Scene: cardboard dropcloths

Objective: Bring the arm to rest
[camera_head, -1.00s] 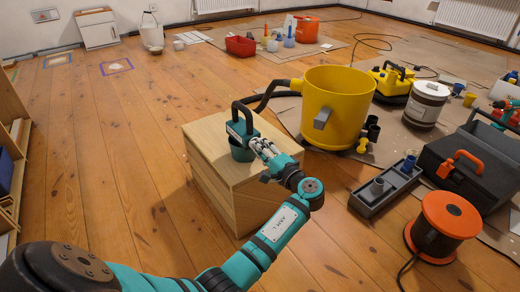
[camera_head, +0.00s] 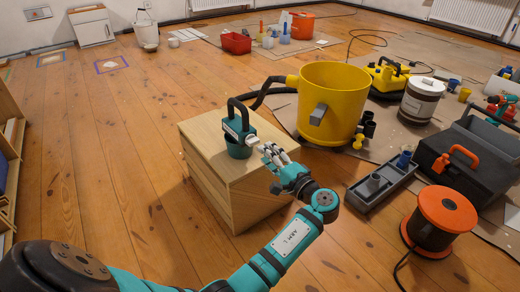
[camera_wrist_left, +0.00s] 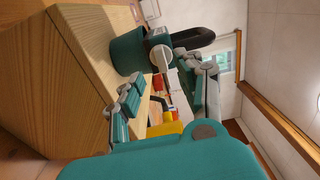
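My left arm comes in from the lower left. Its gripper (camera_head: 270,152) is open and empty, just right of the teal tool with a black loop handle (camera_head: 237,138) and apart from it. The tool stands upright on the wooden box (camera_head: 212,155). In the left wrist view the two fingers of the gripper (camera_wrist_left: 165,100) are spread, and the tool (camera_wrist_left: 130,52) is beyond them on the wooden surface (camera_wrist_left: 85,50). My right gripper is not in view.
A yellow bucket (camera_head: 335,90) with a black hose stands behind the box. To the right are a grey tray (camera_head: 372,197), an orange cable reel (camera_head: 440,212) and a dark toolbox (camera_head: 465,160). A wooden shelf (camera_head: 10,165) is at the left. The floor left of the box is clear.

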